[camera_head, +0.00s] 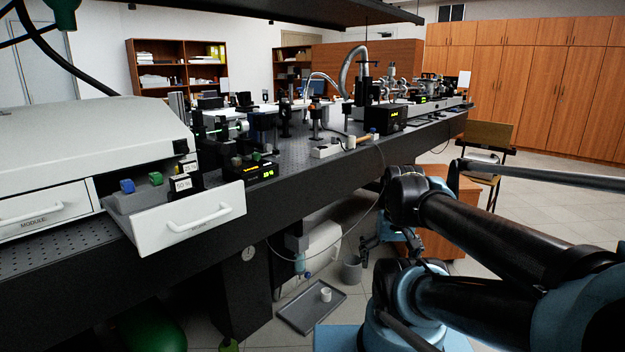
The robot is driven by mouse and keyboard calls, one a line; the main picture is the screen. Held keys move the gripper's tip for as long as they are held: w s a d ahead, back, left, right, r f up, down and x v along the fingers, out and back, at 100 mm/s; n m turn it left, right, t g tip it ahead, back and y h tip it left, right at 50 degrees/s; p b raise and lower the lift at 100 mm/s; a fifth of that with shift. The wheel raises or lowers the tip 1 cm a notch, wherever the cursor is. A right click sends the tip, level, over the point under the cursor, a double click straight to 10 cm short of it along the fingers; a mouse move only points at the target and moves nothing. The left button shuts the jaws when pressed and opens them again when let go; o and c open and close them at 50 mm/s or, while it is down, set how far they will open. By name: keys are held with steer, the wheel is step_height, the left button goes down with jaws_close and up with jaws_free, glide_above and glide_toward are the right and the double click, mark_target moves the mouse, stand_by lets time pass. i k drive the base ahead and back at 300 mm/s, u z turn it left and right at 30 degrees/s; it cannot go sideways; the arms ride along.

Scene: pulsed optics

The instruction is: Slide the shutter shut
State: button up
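The shutter cannot be told apart for certain among the small dark optics parts (262,125) crowded on the black optical table (330,182). Its state, open or closed, cannot be read from this view. My arm (480,230), black and light blue, reaches in from the right, in front of and below the table's front edge. My gripper cannot be made out in this view.
A white drawer (190,226) stands pulled out at the left, past the table edge, holding a blue block (127,186) and a green block (155,178). A cable (384,165) hangs off the table front. A tray (311,307) and a bin (351,269) stand below.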

mark_target(210, 146)
steer(key=u, duration=0.1)
steer(key=k, duration=0.6)
steer(key=u, duration=0.4)
